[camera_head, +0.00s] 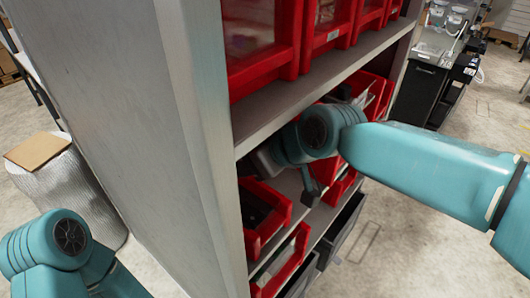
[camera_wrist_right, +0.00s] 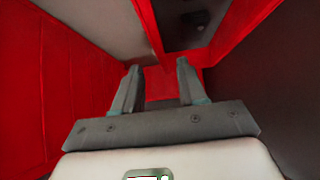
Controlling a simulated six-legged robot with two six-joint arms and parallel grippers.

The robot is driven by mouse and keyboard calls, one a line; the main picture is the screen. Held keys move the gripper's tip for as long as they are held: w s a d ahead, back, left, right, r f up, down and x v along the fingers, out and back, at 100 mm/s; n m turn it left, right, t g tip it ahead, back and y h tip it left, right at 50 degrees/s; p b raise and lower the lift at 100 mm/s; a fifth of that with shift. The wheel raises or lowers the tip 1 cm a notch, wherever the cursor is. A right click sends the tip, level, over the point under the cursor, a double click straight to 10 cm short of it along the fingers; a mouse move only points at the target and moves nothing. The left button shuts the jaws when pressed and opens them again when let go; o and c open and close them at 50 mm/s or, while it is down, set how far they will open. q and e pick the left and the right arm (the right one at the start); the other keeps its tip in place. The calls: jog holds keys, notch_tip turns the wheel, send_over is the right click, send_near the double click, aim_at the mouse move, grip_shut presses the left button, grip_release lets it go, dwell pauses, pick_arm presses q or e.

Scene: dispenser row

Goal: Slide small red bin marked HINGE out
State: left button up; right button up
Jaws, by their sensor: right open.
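Several red bins stand on the shelf levels of a grey rack. On the level my right arm reaches into are an open red bin (camera_head: 282,200) with dark contents and more red bins (camera_head: 378,92) further back. No HINGE marking is legible, so I cannot tell which bin it is. My right gripper (camera_wrist_right: 158,84) is open, with its two fingers apart and nothing visible between them. Red walls (camera_wrist_right: 45,95) rise close around it in the right wrist view. In the head view my right arm hides part of the shelf. My left gripper is out of view; only my left arm shows.
A grey shelf board (camera_head: 290,108) runs just above my right wrist, with larger red bins (camera_head: 262,72) on it. The rack's side panel (camera_head: 150,130) stands left. A lower red bin (camera_head: 283,265) sits below. A wrapped cylinder with a cardboard sheet (camera_head: 38,150) stands on the floor.

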jog(key=x, duration=0.5)
jog(key=shift+f, duration=0.1)
jog(key=shift+a, duration=0.1)
grip_shut()
